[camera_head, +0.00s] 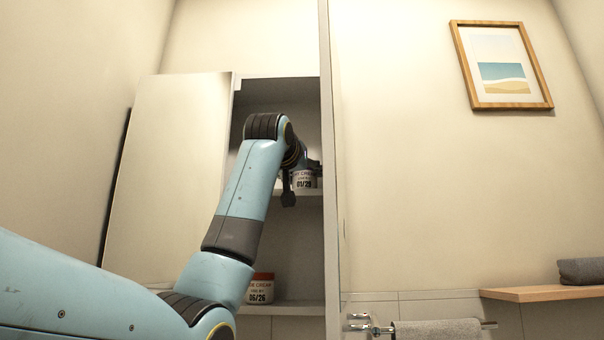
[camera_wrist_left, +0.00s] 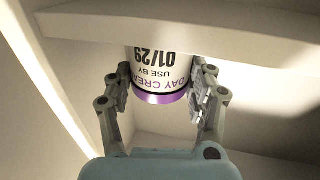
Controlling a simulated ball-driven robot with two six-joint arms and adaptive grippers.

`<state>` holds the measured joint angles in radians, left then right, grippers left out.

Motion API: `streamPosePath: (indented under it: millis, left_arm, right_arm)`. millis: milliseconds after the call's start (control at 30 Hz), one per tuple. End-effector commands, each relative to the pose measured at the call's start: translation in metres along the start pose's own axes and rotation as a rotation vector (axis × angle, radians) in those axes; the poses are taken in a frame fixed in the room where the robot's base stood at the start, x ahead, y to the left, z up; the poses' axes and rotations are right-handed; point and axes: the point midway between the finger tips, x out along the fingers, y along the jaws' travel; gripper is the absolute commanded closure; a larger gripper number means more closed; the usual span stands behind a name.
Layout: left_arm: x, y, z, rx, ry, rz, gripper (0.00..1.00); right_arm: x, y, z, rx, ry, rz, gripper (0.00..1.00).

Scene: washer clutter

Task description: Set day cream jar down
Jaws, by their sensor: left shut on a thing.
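The day cream jar (camera_head: 305,181) is white with dark print reading 01/29. In the left wrist view the jar (camera_wrist_left: 160,70) shows a purple band and the words DAY CREAM, upside down in the picture. My left gripper (camera_head: 303,178) is shut on it, with a finger on each side of the jar (camera_wrist_left: 160,88). The jar is at the upper shelf (camera_head: 310,192) inside the open cabinet; whether its base touches the shelf I cannot tell. My right gripper is in neither view.
A second white jar (camera_head: 261,289) with a red-brown lid, marked 06/26, stands on the cabinet's lower shelf (camera_head: 300,308), partly behind my arm. A mirrored door (camera_head: 165,180) stands at the left. A tall panel edge (camera_head: 330,170) bounds the cabinet at the right.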

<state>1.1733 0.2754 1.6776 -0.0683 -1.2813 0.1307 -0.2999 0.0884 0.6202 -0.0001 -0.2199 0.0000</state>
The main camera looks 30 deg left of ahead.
Motion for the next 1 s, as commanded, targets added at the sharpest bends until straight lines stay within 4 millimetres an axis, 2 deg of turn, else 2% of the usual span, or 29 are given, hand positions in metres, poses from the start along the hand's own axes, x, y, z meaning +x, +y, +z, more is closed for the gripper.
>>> streamPosePath:
  millis: [333, 367, 533, 867, 1000]
  left_arm:
    - [0.000, 0.000, 0.003, 0.000, 0.002, 0.000, 0.79]
    - [0.000, 0.000, 0.003, 0.000, 0.002, 0.000, 0.41]
    - [0.000, 0.000, 0.002, 0.000, 0.001, 0.000, 0.20]
    - [0.000, 0.000, -0.003, 0.000, 0.002, 0.000, 0.20]
    - [-0.020, 0.000, 0.000, 0.000, 0.004, 0.000, 0.20]
  right_arm:
    - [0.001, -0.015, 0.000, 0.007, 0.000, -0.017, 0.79]
    - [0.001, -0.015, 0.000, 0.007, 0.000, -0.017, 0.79]
    - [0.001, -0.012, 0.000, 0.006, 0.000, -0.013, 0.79]
    - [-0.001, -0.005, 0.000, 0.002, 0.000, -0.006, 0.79]
    - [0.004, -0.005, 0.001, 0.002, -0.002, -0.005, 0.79]
